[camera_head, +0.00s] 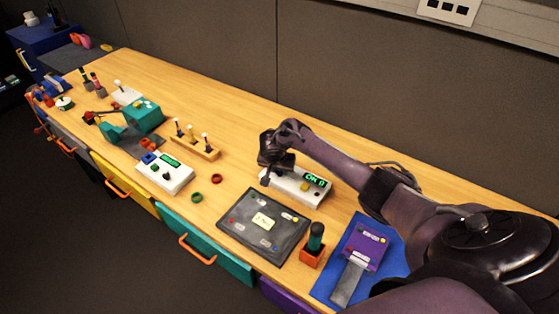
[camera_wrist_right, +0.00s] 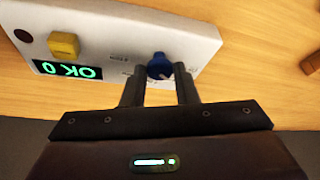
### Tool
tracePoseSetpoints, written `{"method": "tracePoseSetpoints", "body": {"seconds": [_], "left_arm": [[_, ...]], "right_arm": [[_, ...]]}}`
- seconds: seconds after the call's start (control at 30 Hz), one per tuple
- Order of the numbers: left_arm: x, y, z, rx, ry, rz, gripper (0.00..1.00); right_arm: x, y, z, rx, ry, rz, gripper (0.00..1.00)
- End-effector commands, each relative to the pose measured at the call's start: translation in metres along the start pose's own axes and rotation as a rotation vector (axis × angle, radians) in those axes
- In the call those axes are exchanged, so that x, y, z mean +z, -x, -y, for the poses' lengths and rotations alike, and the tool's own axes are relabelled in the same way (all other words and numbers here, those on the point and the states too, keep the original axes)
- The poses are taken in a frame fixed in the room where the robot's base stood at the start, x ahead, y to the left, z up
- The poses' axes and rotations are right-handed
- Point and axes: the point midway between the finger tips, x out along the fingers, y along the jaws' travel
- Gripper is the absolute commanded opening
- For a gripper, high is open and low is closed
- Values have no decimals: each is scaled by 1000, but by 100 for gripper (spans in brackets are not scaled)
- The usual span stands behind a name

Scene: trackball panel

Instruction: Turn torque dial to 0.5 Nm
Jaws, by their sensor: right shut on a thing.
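A white box (camera_head: 300,187) with a lit green display (camera_head: 316,180) stands on the wooden bench. My right gripper (camera_head: 266,180) reaches down over its left end. In the right wrist view the box (camera_wrist_right: 120,40) shows upside down, with a blue dial (camera_wrist_right: 159,66), a yellow knob (camera_wrist_right: 64,45) and the display (camera_wrist_right: 67,70). The fingers of my right gripper (camera_wrist_right: 160,74) are shut on the blue dial, one on each side. The dial's scale is too small to read. My left gripper is not in view.
A dark tray (camera_head: 240,230) lies in front of the box. A green-handled tool stands in an orange holder (camera_head: 311,257), near a purple device (camera_head: 365,250) on a blue mat. Another white box with a green display (camera_head: 165,173) stands to the left. Bare bench lies behind.

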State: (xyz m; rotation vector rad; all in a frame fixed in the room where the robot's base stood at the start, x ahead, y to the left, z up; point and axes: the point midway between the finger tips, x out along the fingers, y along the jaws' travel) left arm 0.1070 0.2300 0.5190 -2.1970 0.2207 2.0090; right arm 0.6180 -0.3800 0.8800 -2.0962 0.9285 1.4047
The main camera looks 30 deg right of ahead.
Motion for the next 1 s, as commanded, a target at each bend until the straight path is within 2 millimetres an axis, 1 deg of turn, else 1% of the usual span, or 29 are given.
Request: {"method": "tracePoseSetpoints", "body": {"seconds": [0.03,0.3,0.6,1.0], "left_arm": [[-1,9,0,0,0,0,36],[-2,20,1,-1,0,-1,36],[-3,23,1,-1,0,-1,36],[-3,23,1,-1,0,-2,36]], "right_arm": [[1,4,1,14,-32,5,4],[1,1,2,72,-171,2,4],[0,-1,2,99,-236,0,4],[0,-1,2,100,-239,-1,4]]}}
